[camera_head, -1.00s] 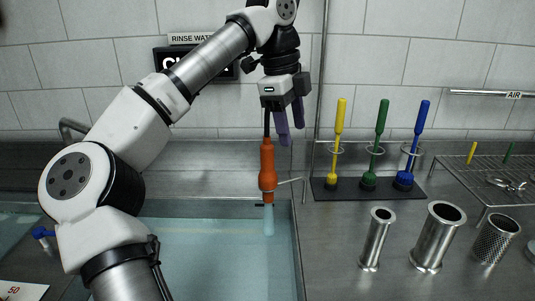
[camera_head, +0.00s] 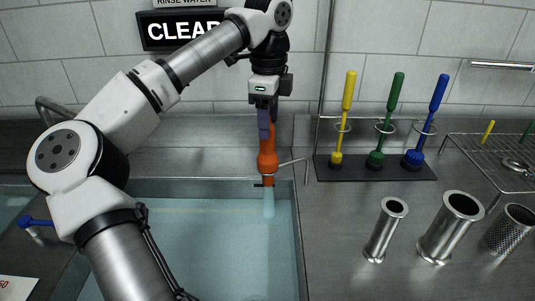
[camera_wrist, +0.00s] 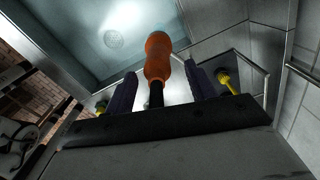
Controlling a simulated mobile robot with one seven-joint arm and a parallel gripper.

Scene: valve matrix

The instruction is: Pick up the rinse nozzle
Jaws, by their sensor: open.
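The rinse nozzle (camera_head: 267,160) has an orange grip and hangs upright over the right edge of the water basin, beside a thin metal holder arm (camera_head: 291,162). My gripper (camera_head: 266,122) is above it, pointing down, and hides its upper part in the head view. In the wrist view the orange nozzle (camera_wrist: 157,57) stands between and beyond my two purple fingers, with its dark hose running back between them. The fingers are apart, with a gap on each side of the hose. My gripper (camera_wrist: 160,88) is open and holds nothing.
The water basin (camera_head: 297,235) lies below. To the right, yellow (camera_head: 347,100), green (camera_head: 391,100) and blue (camera_head: 435,105) brushes stand in a dark rack (camera_head: 325,168). Metal cylinders (camera_head: 385,230) stand on the counter in front. A wire rack (camera_head: 480,150) is far right.

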